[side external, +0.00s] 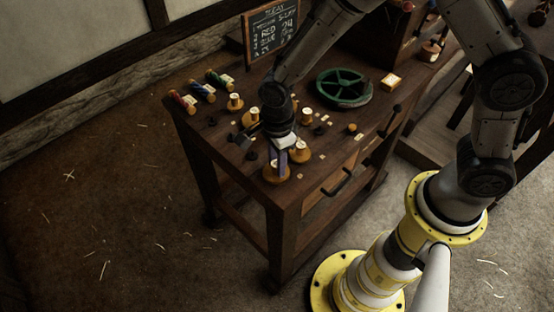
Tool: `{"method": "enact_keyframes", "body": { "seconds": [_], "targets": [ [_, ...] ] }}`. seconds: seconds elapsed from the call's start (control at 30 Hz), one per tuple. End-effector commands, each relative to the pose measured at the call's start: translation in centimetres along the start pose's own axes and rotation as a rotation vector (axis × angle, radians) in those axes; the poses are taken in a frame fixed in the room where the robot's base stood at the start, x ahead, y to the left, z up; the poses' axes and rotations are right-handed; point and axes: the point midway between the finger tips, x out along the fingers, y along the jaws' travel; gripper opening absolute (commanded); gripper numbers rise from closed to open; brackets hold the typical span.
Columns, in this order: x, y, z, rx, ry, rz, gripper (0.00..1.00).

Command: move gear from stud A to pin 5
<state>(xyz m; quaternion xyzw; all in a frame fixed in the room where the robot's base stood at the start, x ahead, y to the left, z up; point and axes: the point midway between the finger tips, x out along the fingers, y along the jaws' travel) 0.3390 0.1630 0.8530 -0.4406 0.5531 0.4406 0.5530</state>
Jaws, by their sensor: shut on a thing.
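My gripper (277,162) points down over the near corner of the wooden table. It is shut on an orange-brown gear (276,175), gripping it from above. I cannot tell whether the gear still sits on a peg or hangs just clear of the tabletop. Similar gears stand nearby: one just right of my gripper (300,154), one farther back (307,116) and one at the back left (235,102). Several small dark pegs, such as one at the left (251,155), stand on the table. Their labels are too small to read, so I cannot tell stud A or pin 5.
Coloured spools (203,91) line the left edge. A chalkboard (270,32) stands at the back. The wooden table (345,136) has bare room at its right front.

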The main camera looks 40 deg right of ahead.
Motion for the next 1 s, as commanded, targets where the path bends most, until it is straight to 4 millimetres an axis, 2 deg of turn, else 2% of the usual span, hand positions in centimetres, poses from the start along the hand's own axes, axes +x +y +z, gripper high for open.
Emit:
{"method": "enact_keyframes", "body": {
  "seconds": [0.3,0.33,0.5,0.8,1.0],
  "targets": [
    [0.1,0.0,0.0,0.0,-0.001,-0.001,0.0],
    [0.1,0.0,0.0,0.0,-0.001,-0.001,0.34],
    [0.1,0.0,0.0,0.0,-0.001,-0.001,0.64],
    [0.1,0.0,0.0,0.0,0.0,0.001,0.65],
    [-1.1,-0.1,0.0,0.0,-0.002,-0.002,0.65]
  ]
}}
